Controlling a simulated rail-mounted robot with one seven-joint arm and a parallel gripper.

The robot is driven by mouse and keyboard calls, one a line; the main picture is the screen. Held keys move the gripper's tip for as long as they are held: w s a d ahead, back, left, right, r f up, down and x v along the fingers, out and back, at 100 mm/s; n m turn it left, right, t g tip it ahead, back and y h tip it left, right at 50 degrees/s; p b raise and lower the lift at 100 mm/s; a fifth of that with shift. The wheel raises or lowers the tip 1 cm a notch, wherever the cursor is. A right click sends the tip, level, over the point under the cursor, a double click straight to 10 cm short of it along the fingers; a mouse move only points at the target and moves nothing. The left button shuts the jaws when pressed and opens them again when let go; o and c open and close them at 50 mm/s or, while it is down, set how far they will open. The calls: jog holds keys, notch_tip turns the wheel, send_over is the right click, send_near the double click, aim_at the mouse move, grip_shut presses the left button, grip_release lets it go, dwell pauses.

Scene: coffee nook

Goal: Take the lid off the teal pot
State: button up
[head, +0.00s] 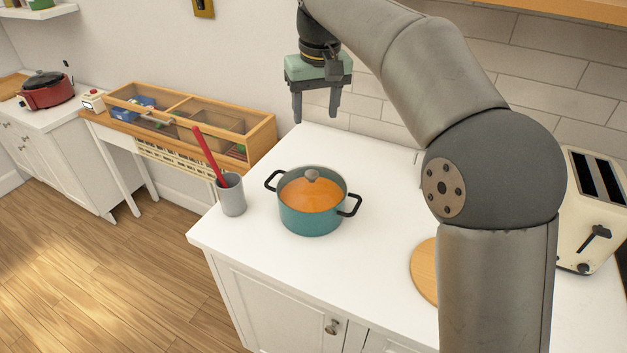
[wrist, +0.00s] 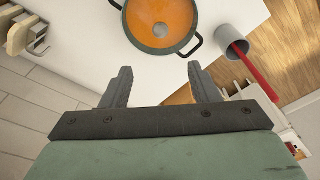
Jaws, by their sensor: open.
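The teal pot (head: 311,218) stands on the white counter, with a black handle on each side. In the wrist view the pot's rim (wrist: 134,38), the lid (wrist: 178,14) and the knob (wrist: 160,30) show at the top, beyond the fingertips. My gripper (head: 316,118) is open and empty, raised above the back of the counter, behind the pot in the head view. Its two fingers (wrist: 158,75) are apart and touch nothing in the wrist view.
A grey cup (head: 231,195) with a red utensil (head: 212,158) stands left of the pot. A round wooden board (head: 426,268) and a cream toaster (head: 582,210) are to the right. A wooden display case (head: 190,117) stands beyond the counter's left edge. The counter in front of the pot is clear.

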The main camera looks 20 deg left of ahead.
send_over(312, 173)
jog(key=f, duration=1.1)
jog(key=shift+s+d+f, duration=0.1)
jog(key=shift+s+f, duration=0.1)
jog(key=shift+s, duration=0.05)
notch_tip(312, 173, down, 6)
jog(key=shift+w+r+p, duration=0.15)
jog(key=shift+r+p, duration=0.05)
jog(key=shift+p, duration=0.65)
grip_shut()
jog(key=shift+r, duration=0.1)
